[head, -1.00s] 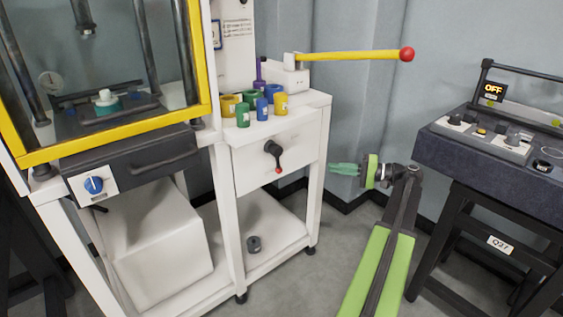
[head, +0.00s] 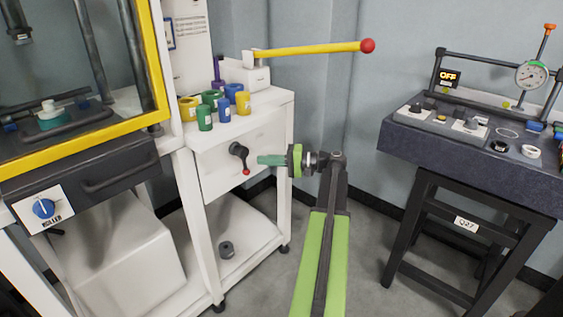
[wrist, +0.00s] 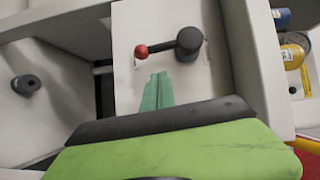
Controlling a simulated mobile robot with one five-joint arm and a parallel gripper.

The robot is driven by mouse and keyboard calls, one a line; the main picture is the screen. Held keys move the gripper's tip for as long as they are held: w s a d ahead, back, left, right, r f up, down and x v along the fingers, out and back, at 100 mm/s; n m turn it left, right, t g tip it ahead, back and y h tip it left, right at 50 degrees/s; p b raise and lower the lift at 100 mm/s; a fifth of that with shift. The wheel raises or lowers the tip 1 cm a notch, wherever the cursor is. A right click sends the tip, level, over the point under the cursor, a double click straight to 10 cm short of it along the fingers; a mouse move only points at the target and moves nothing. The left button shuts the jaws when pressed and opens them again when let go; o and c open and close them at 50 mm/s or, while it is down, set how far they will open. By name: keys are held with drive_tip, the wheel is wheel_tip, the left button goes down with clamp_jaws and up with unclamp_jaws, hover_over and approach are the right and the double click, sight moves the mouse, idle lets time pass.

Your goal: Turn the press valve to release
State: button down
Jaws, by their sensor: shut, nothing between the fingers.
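The press valve (head: 240,155) is a black knob with a short lever ending in a red ball, on the white front panel of the cart. In the head view its lever points down. In the wrist view the valve (wrist: 188,42) is just beyond my fingertips, with the red ball (wrist: 141,51) to the left of the knob. My gripper (head: 262,160) has green fingers, shut and empty, pointing left at the valve from its right side. In the wrist view the closed fingers (wrist: 157,92) lie below the lever, and a gap to it seems to show.
Several coloured cylinders (head: 223,110) stand on the cart top, below a yellow pump handle (head: 310,48) with a red ball. A press with a yellow frame (head: 85,142) stands left. A dark bench (head: 465,158) with a control box stands right. Floor between is clear.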

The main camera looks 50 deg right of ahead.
sight(243, 160)
drive_tip(key=shift+w+a+f, duration=0.1)
drive_tip(key=shift+w+a, duration=0.05)
drive_tip(key=shift+a, duration=0.7)
drive_tip(key=shift+w+a+f, duration=0.1)
drive_tip(key=shift+w+a, duration=0.05)
drive_tip(key=shift+a, duration=0.7)
drive_tip(key=shift+a, duration=0.1)
drive_tip(key=shift+w+a+f+b, duration=0.1)
drive_tip(key=shift+a+f+b, duration=0.15)
drive_tip(key=shift+a, duration=0.5)
